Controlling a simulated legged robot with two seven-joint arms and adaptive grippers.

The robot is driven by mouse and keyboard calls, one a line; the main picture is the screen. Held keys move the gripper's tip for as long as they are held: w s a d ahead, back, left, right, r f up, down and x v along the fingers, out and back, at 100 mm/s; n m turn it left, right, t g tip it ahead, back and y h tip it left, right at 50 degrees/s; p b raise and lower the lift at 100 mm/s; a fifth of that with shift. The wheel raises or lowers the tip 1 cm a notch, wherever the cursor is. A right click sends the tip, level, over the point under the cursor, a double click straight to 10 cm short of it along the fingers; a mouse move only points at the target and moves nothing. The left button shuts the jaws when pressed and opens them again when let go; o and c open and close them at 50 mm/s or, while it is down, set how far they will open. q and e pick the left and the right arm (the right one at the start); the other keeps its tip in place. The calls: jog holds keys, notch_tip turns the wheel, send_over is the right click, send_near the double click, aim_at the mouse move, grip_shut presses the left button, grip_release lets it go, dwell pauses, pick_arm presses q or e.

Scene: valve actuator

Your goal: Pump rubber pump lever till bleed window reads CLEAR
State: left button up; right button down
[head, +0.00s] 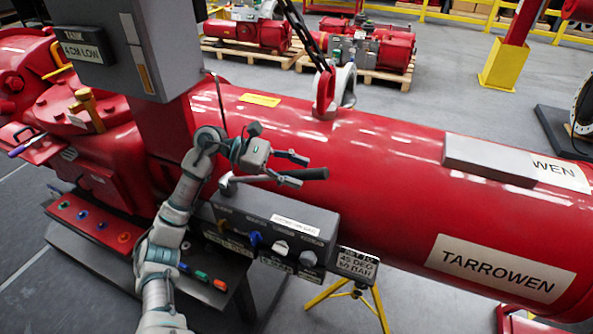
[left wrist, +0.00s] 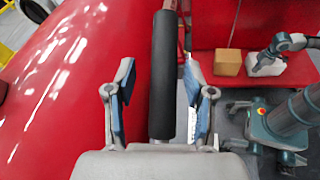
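The pump lever (head: 233,181) rises from a dark pump box (head: 268,226) and ends in a black rubber grip (head: 310,173). In the left wrist view the grip (left wrist: 163,75) stands upright between my left gripper's fingers (left wrist: 160,100), with a visible gap on the left and a smaller one on the right. My left gripper (head: 290,167) is open around the grip in the head view. A white label (head: 296,226) lies on the pump box; its text is too small to read. I cannot pick out a bleed window reading. My right gripper is not in view.
A large red cylinder (head: 390,180) lies behind the pump box. A sign (head: 357,264) on a yellow stand (head: 345,293) is right of the box.

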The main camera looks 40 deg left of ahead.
pick_arm(q)
jog(key=shift+s+a+r, duration=0.2)
jog(key=shift+s+a, duration=0.05)
jog(key=shift+a, duration=0.15)
jog(key=v, duration=1)
jog(key=shift+a, duration=0.35)
